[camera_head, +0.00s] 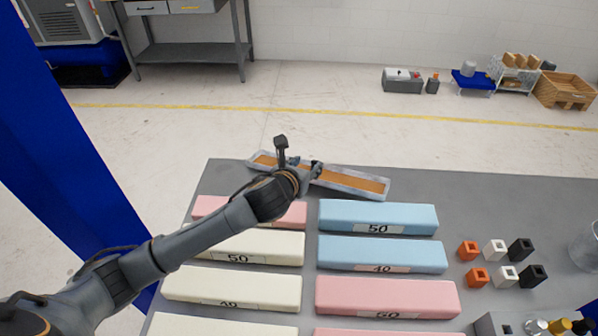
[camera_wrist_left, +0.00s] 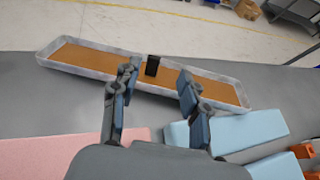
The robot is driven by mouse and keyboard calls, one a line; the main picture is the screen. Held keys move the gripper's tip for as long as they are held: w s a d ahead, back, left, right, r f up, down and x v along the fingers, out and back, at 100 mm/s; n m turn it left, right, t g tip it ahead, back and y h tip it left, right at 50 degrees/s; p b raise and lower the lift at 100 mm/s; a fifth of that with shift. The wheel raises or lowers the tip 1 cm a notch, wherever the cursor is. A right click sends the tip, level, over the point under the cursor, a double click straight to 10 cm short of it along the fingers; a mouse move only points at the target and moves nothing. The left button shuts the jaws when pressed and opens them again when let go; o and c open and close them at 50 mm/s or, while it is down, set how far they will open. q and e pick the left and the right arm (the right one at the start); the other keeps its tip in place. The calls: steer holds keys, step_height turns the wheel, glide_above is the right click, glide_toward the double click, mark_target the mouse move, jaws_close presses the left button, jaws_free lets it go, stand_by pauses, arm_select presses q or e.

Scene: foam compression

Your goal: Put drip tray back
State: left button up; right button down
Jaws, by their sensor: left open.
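The drip tray (camera_head: 350,181) is a long shallow grey tray with an orange-brown inside, lying at the far edge of the grey table. It also shows in the left wrist view (camera_wrist_left: 90,60), running across the picture beyond the fingers. My left gripper (camera_head: 309,172) is at the middle of the tray in the head view and hides part of it. In the left wrist view the left gripper (camera_wrist_left: 155,85) is open, its fingers apart, with a small black upright piece (camera_wrist_left: 152,66) on the tray showing between them. I cannot tell whether the fingers touch the tray. My right gripper is not in view.
Blue foam blocks (camera_head: 345,214), cream foam blocks (camera_head: 230,286) and pink foam blocks (camera_head: 385,293) lie in rows nearer on the table (camera_head: 500,210). Small orange, white and black cubes (camera_head: 468,250) and a glass container (camera_head: 585,245) stand at right. The far right tabletop is clear.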

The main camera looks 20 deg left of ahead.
arm_select(q)
steer(key=v, duration=0.5)
stand_by(0.5)
